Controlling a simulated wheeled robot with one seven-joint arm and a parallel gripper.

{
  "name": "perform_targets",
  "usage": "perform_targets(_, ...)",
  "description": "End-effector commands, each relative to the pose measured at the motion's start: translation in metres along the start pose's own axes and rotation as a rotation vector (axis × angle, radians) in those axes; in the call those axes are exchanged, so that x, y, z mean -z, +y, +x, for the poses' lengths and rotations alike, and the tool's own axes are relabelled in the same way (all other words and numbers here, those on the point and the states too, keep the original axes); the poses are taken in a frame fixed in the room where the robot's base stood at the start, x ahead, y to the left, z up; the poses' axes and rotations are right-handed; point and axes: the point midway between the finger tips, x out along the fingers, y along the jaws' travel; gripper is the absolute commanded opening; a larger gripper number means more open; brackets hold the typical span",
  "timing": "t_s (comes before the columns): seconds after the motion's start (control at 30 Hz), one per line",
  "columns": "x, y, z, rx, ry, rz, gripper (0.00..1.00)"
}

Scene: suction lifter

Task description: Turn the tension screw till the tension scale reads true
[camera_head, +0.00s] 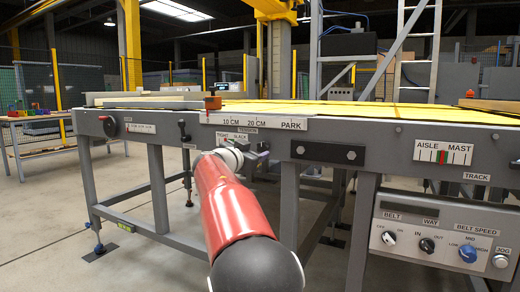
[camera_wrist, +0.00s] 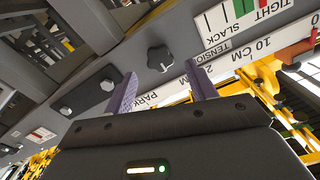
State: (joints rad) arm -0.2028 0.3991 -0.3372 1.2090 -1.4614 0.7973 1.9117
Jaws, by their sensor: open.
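The tension screw is a dark lobed knob (camera_wrist: 160,59) on the grey frame rail in the wrist view. In the head view I cannot make it out behind my gripper. My gripper (camera_wrist: 163,88) is open, its two purple fingers reaching toward the rail on either side of the knob's lower side, with a gap to the knob in the picture. In the head view my gripper (camera_head: 260,158) is at the rail's front. The tension scale (camera_wrist: 250,22) is a white plate marked TIGHT and SLACK, with green and red marks; it is cut by the frame edge and I cannot read its pointer.
A black bar with two bolts (camera_head: 328,152) sits right of my gripper. Farther right are an AISLE/MAST track scale (camera_head: 443,152) and a belt control panel (camera_head: 440,240) with knobs. A small lever (camera_head: 184,132) hangs left of my arm. A white 10 CM/20 CM strip (camera_head: 255,122) runs above.

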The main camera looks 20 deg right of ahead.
Motion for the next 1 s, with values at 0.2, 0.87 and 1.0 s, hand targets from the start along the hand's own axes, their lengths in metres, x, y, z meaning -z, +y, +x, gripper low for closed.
perform_targets(0.2,0.002,-0.001,0.034,-0.001,-0.001,-0.002,0.56)
perform_targets(0.87,0.000,0.000,0.045,0.000,-0.002,-0.001,0.26)
perform_targets(1.0,0.000,0.000,0.045,0.000,-0.002,-0.001,0.12)
